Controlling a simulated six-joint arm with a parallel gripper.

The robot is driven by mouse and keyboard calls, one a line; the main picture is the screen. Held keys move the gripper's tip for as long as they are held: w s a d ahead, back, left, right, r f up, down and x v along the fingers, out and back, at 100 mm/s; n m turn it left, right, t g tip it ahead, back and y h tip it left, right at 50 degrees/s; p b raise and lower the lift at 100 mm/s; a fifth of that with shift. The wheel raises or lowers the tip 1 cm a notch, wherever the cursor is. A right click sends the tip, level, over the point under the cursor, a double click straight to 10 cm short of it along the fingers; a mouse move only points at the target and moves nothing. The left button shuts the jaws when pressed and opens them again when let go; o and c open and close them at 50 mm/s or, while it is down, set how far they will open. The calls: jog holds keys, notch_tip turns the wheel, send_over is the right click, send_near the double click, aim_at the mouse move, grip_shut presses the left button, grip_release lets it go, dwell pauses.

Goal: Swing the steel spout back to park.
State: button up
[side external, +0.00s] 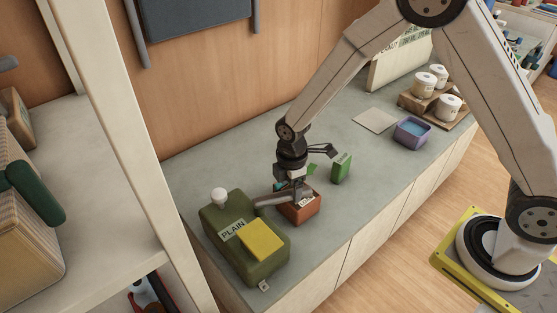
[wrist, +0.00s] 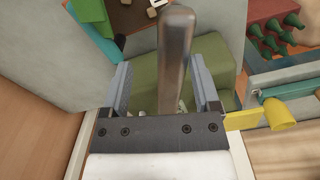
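The steel spout (side external: 271,200) reaches right from the olive-green dispenser (side external: 262,268) marked PLAIN, and its end is over the terracotta box (side external: 299,214). My gripper (side external: 292,185) points down at the spout's outer part, above that box. In the wrist view the spout (wrist: 175,60) lies lengthwise between the two fingers of my gripper (wrist: 160,85). The fingers are apart, with clear gaps on both sides of the spout, the wider one on the left. Whether the fingertips reach below the spout cannot be told. The dispenser carries a yellow panel (side external: 262,240) and a white knob (side external: 219,195).
A small green box (side external: 341,168) stands right of the terracotta box. Farther right are a flat pale square (side external: 375,120), a purple tub (side external: 412,132) and a wooden stand (side external: 433,112) with white jars. The counter (side external: 350,220) is clear in front. A shelf post borders the left.

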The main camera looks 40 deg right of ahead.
notch_tip(320, 180, up, 8)
jog(key=w+n, duration=0.2)
jog(key=s+d+r+m+t, duration=0.1)
jog(key=s+d+m, duration=0.3)
jog(key=s+m, duration=0.3)
jog(key=s+d+r+m+t, duration=0.1)
jog(key=s+d+m, duration=0.4)
jog(key=m, duration=0.5)
jog(key=shift+s+d+r+t, duration=0.3)
jog(key=shift+s+r, duration=0.4)
jog(key=shift+s, duration=0.65)
